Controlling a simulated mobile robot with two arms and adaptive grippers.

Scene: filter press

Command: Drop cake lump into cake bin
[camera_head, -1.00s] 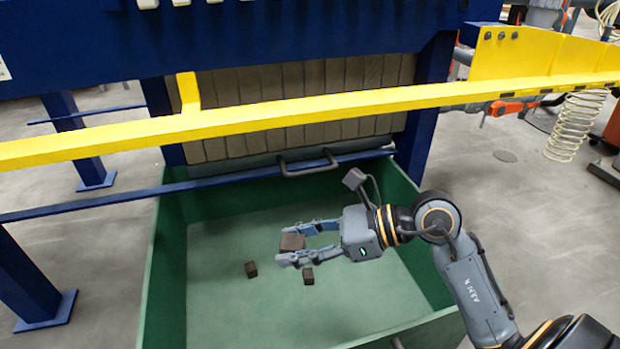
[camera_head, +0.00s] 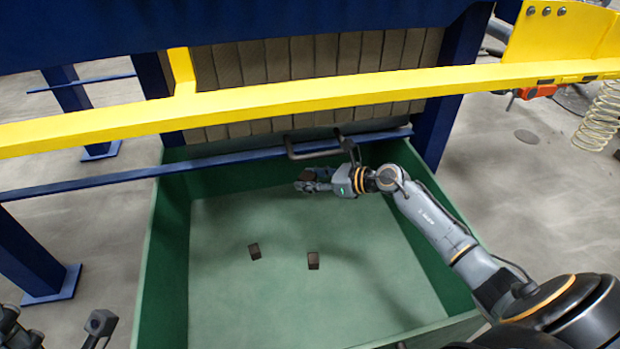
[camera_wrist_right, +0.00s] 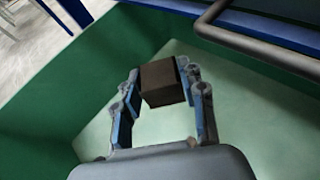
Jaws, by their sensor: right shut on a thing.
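A dark brown cake lump (camera_wrist_right: 162,82) is between the fingers of my right gripper (camera_wrist_right: 163,95) in the right wrist view. In the head view my right gripper (camera_head: 313,181) is shut on this lump (camera_head: 306,176) over the far part of the green cake bin (camera_head: 172,235). Two other dark lumps lie apart on the bin floor, a left one (camera_head: 254,251) and a right one (camera_head: 313,260). A dark part of my left arm shows at the lower left corner, but its fingers cannot be made out.
The yellow rail (camera_head: 260,103) crosses above the bin. A blue bar (camera_head: 110,178) and a grey handle (camera_head: 312,152) run along the bin's far side, close to my right gripper. The filter plates (camera_head: 300,60) stand behind. Most of the bin floor is bare.

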